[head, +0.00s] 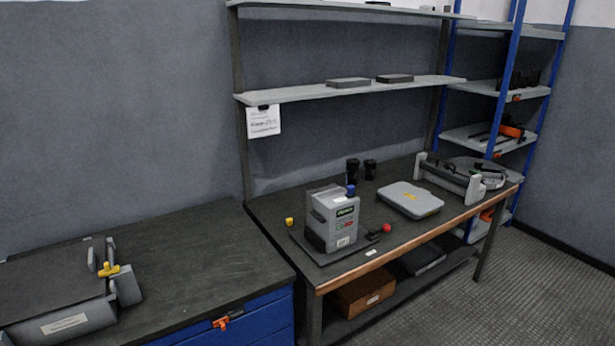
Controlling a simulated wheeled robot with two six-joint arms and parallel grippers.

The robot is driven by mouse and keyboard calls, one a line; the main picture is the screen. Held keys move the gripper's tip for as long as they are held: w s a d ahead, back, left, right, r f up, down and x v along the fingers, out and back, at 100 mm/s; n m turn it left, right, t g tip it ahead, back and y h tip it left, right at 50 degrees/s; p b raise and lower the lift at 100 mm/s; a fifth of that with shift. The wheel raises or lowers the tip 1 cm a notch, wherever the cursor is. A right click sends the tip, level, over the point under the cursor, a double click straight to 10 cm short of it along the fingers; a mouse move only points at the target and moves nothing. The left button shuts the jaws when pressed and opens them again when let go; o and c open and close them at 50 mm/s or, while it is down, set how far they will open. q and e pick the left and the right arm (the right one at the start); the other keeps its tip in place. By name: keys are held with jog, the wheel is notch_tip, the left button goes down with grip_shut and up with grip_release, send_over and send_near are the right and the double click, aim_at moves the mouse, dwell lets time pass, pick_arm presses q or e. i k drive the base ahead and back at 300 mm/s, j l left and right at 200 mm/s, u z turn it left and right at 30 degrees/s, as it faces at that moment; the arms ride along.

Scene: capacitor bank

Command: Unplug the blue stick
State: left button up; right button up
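A small blue stick (350,190) stands upright at the top of a grey box-shaped device (333,219) on the workbench. Its lower end is hidden, so I cannot tell how deep it sits. The device has a green-and-black label on its front and stands on a dark base plate (317,254). A red knob-like piece (386,228) is beside it on the right, and a small yellow piece (289,221) is on its left.
At left, a grey container (65,322) and a yellow-handled item (108,270) are on a dark-topped cabinet. Floor is clear at lower right.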

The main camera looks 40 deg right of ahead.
aim_at(351, 188)
jog(key=i+l+u, duration=0.1)
jog(key=l, duration=1)
jog(key=l+u, duration=0.1)
jog(key=l, duration=1)
jog(key=i, duration=0.1)
